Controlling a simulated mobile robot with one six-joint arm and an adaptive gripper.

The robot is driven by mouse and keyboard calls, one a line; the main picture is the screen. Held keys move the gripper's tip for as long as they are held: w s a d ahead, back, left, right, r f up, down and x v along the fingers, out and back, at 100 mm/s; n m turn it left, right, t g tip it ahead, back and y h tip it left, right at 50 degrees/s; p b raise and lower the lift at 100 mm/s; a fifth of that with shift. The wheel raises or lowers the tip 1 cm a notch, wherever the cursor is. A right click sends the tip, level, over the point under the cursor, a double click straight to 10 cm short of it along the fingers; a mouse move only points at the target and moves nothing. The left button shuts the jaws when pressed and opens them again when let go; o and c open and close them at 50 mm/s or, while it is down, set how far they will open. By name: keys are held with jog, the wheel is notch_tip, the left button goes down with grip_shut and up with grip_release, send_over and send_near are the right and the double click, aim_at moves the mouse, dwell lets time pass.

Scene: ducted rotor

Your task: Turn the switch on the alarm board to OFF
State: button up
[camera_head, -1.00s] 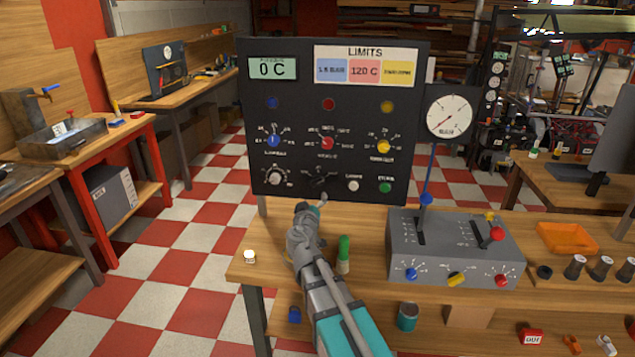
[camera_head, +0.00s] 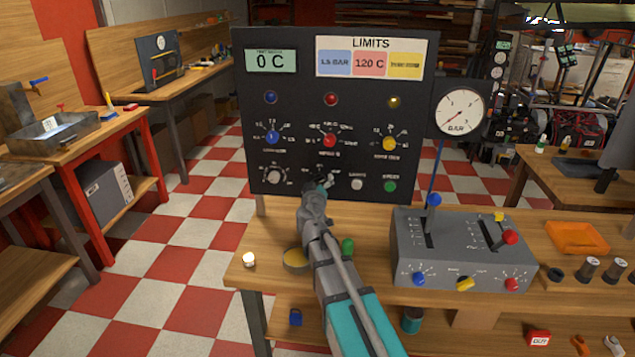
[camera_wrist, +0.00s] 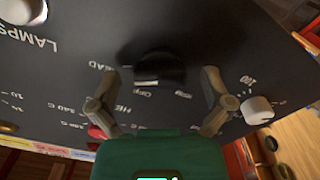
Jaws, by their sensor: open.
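The alarm board is a black upright panel (camera_head: 300,220) with a temperature display, a LIMITS card, lamps and dials. Its black rotary switch (camera_wrist: 158,66) has a white mark on its near edge and small lettering beside it. In the head view my gripper (camera_head: 321,186) is at the bottom middle of the board and hides most of the switch. In the wrist view my gripper (camera_wrist: 162,80) is open, one finger on each side of the black switch, with visible gaps. I cannot tell whether the fingertips touch the board.
A white knob (camera_head: 274,176) sits left of the switch; white (camera_head: 357,184) and green (camera_head: 390,186) buttons sit right. Blue, red and yellow dials are above.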

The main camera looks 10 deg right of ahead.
jog(key=c, duration=1.1)
jog(key=shift+c, duration=0.2)
jog(key=shift+n, duration=0.5)
jog(key=n, duration=1)
jog(key=shift+n, duration=0.4)
